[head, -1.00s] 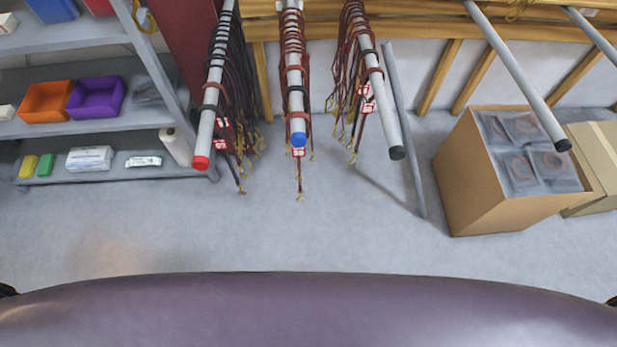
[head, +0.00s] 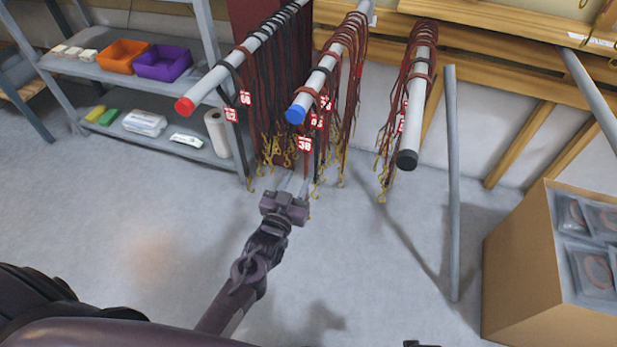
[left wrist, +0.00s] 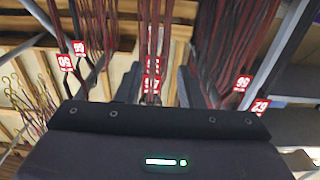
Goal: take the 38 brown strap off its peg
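A tag that appears to read 38 (head: 305,145) hangs low below the blue-tipped peg (head: 296,113), among brown straps (head: 345,60) with brass hooks. Which loop on the peg belongs to it is hard to tell. My left gripper (head: 293,184) is open just below and in front of that tag, pointing up at the hanging straps. In the left wrist view its two fingers (left wrist: 157,88) stand apart, with brown straps and two red tags (left wrist: 152,75) in line with the gap. Nothing is visibly clamped. My right gripper is not clearly seen; only a small dark part shows at the bottom edge.
The red-tipped peg (head: 185,106) with tagged straps is left, and the black-tipped peg (head: 406,159) with more straps is right. A grey post (head: 452,190) and a cardboard box (head: 525,270) stand farther right. A shelf (head: 185,90) is left. Floor in front is clear.

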